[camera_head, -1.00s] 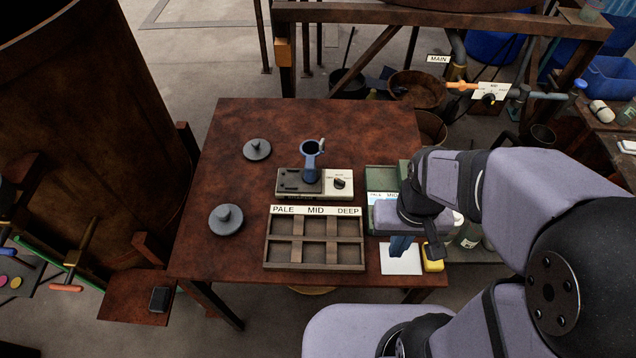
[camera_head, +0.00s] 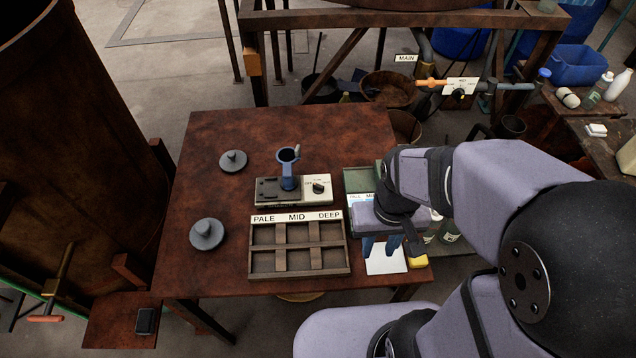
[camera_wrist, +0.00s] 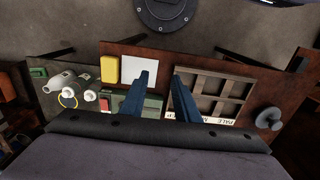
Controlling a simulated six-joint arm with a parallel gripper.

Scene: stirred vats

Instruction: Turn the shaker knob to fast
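The shaker (camera_head: 268,198) is a low grey box on the brown table, with a blue ring-shaped holder (camera_head: 288,168) standing on it. Its dark knob (camera_head: 318,188) sits on a pale panel at the right end. The panel lettering and the knob's pointing direction are too small to read surely. My gripper (camera_head: 381,250) is to the right of and nearer than the shaker, above the table's right part, pointing down. In the wrist view its two blue fingers (camera_wrist: 163,74) are spread apart with nothing between them. The shaker does not show in the wrist view.
A compartment tray (camera_head: 299,274) marked PALE, MID, DEEP stands just in front of the shaker. A green box (camera_head: 360,180), a white square (camera_head: 386,262) and a yellow block (camera_head: 418,261) lie near my gripper. Two dark lids (camera_head: 233,161) (camera_head: 207,234) are at the left.

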